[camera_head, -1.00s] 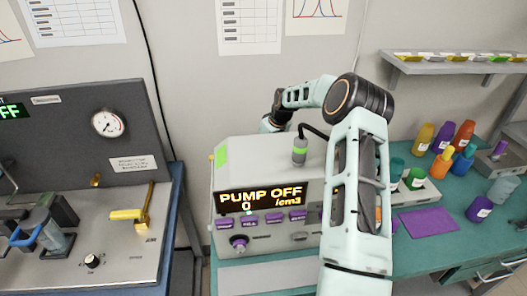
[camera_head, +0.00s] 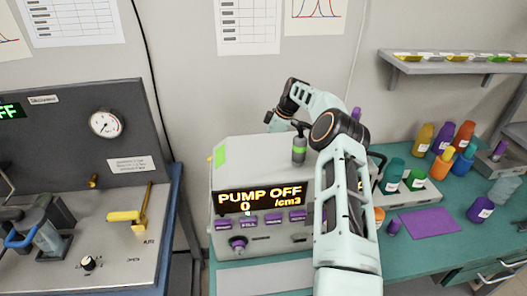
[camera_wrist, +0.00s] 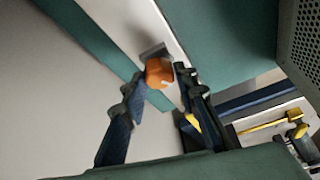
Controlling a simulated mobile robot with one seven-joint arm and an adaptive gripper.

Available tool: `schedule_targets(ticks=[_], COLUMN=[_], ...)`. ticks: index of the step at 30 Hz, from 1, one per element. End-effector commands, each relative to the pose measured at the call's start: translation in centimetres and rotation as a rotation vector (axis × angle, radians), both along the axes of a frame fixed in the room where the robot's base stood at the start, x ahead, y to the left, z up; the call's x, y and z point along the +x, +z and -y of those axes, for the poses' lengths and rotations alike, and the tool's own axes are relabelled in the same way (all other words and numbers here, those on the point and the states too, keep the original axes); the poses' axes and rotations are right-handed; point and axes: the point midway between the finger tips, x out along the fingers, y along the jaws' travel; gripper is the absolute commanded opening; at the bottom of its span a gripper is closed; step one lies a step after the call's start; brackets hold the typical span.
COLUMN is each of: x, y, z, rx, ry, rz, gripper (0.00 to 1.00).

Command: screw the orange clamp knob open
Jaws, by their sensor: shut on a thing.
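The orange clamp knob (camera_wrist: 158,72) shows in the wrist view, between the fingertips of my gripper (camera_wrist: 160,80). My gripper is shut on it, with one dark finger on each side. A grey bracket-like part shows just behind the knob. In the head view my arm reaches over behind the pump unit (camera_head: 228,170), which reads "PUMP OFF 0 /cm3". My gripper and the knob are hidden there.
A panel with a yellow lever (camera_head: 130,216) and a gauge (camera_head: 105,123) stands at the left. Coloured cups and a purple mat (camera_head: 428,222) are on the teal bench at the right. A grey shelf (camera_head: 450,66) hangs above.

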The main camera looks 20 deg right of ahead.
Motion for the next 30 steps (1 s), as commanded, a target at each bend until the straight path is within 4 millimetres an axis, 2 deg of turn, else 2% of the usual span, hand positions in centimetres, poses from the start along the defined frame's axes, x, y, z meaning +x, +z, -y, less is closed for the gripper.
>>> schedule_targets(ticks=[17,18,22,23,30], x=[-0.11,-0.11,-0.08,-0.07,-0.02], y=[-0.17,-0.17,-0.14,-0.14,-0.04], z=[0.10,0.10,0.09,0.08,0.06], rx=[-0.002,-0.002,-0.003,-0.002,-0.002], ry=[0.033,0.033,0.032,0.032,0.031], rz=[-0.004,-0.004,-0.003,-0.003,-0.001], gripper=[0.03,0.28,0.42,0.45,0.45])
